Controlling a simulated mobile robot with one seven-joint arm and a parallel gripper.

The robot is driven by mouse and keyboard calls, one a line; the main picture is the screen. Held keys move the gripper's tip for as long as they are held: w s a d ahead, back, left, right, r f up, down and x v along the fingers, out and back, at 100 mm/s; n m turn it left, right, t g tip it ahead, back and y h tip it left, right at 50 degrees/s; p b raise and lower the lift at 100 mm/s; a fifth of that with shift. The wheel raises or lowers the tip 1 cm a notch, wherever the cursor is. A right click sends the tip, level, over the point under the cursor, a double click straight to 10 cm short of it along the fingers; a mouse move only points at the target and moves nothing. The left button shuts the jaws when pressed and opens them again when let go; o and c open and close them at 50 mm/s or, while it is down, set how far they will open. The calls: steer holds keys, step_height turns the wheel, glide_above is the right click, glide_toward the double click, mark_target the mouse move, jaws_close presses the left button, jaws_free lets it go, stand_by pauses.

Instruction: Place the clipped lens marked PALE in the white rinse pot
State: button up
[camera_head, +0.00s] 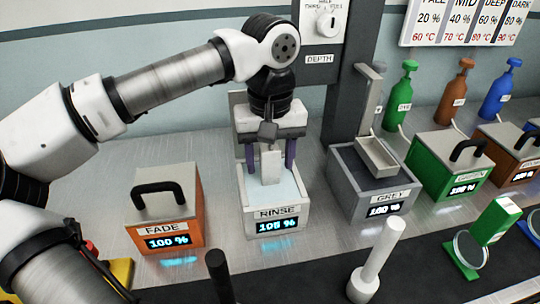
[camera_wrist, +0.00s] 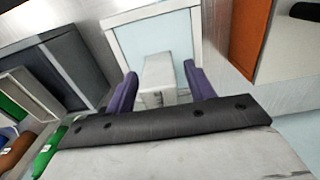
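The white rinse pot (camera_head: 288,215), labelled RINSE with a 100 % display, stands below my gripper and holds pale blue liquid. It also shows in the wrist view (camera_wrist: 112,48). A whitish upright block (camera_head: 270,166), seemingly the lens clip, stands in the pot; it also shows in the wrist view (camera_wrist: 158,80). I cannot read PALE on it, and no lens disc shows. My gripper (camera_head: 266,160) is over the pot with its purple fingers on either side of the block. In the wrist view the fingers (camera_wrist: 162,80) are apart, with gaps beside the block.
The lidded FADE pot (camera_head: 168,205) is left of the rinse pot, the GREY pot (camera_head: 372,190) right with a metal tray arm above. A green pot (camera_head: 450,165), a green-clipped lens (camera_head: 470,250) and a white post (camera_head: 378,262) stand further right. Pump bottles line the back.

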step_height(320, 180, up, 12)
steer(key=shift+r, duration=0.25)
stand_by(0.5)
